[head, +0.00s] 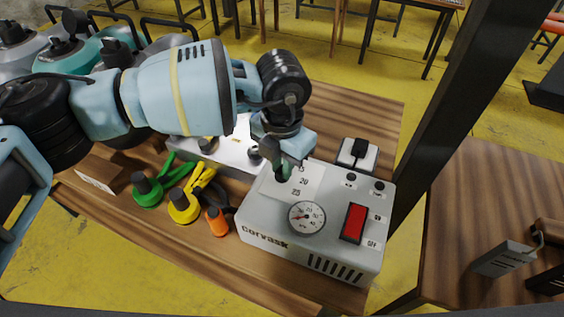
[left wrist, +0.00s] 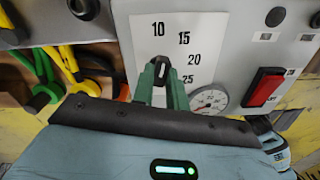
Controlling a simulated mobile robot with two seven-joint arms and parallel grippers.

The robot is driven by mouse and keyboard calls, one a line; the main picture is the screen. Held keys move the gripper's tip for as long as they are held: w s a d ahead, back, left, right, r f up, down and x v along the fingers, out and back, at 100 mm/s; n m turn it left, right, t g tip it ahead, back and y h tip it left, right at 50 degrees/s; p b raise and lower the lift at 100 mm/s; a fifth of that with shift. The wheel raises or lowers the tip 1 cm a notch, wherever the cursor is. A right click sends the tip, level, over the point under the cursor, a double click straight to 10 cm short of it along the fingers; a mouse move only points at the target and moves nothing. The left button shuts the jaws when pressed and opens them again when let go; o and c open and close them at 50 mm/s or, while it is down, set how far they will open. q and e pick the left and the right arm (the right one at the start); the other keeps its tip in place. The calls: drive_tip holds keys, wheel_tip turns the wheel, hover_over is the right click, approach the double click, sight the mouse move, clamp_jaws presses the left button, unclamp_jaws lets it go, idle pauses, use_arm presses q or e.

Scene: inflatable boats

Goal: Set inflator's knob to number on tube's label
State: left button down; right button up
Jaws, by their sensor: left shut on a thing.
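The inflator (head: 270,212) is a grey box marked "Corvask" on the wooden table, with a round gauge (head: 307,217) and a red switch (head: 354,222). Its white scale plate (left wrist: 143,28) shows 10, 15, 20 and 25 in the left wrist view. My left gripper (head: 285,172) points down at this plate, with green fingers shut on the knob, which the fingers almost wholly hide. In the left wrist view the gripper (left wrist: 160,78) sits left of the 20 and 25. I cannot make out the tube's label.
Green (head: 148,190), yellow (head: 184,206) and orange (head: 216,221) nozzle-like pieces lie left of the inflator. A white socket box (head: 358,155) stands behind it. A dark post (head: 455,100) rises at right. A grey box (head: 505,259) lies on another table.

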use_arm(q)
drive_tip(key=m, duration=0.3)
drive_tip(key=shift+m, duration=0.8)
drive_tip(key=c, duration=1.4)
unclamp_jaws()
